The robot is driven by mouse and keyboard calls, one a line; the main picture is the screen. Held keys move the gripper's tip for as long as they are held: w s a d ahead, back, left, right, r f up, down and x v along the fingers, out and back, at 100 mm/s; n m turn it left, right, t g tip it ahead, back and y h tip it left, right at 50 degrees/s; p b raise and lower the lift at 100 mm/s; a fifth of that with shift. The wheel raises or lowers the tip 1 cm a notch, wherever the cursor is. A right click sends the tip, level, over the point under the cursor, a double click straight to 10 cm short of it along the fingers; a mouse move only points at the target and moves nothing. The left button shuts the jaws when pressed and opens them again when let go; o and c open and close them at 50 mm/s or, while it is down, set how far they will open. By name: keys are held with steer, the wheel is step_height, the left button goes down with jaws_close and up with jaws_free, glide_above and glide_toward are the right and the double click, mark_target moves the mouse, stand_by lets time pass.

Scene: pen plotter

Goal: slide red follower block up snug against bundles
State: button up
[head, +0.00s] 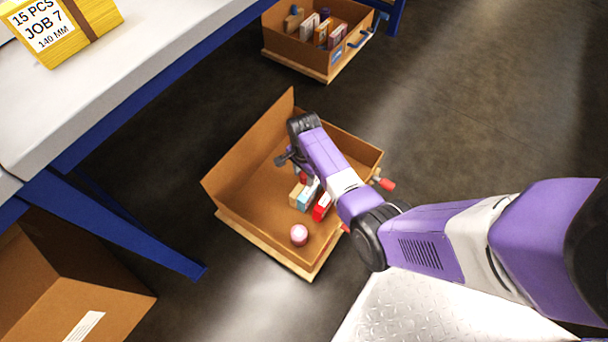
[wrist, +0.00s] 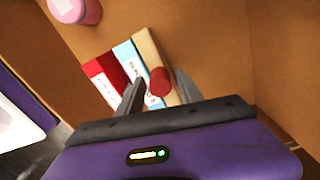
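In the open cardboard box (head: 240,190), several small blocks stand side by side: a red-and-white one (head: 322,207), a light-blue-and-white one (head: 306,196) and a tan one (head: 296,194). The wrist view shows the red-and-white (wrist: 104,80), blue-and-white (wrist: 128,56) and tan (wrist: 150,48) blocks close together. A red cylindrical piece (wrist: 160,80) shows by the tan block; I cannot tell if it is fixed to it. No separate bundles can be made out.
A pink cylinder (head: 299,235) stands in the box's near corner, and also shows in the wrist view (wrist: 76,8). A red-tipped handle (head: 384,183) juts from the box's right side. Another filled box (head: 285,48) stands behind. A blue-framed table (head: 130,110) is at left.

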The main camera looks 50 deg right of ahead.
jaws_close()
stand_by(1.2)
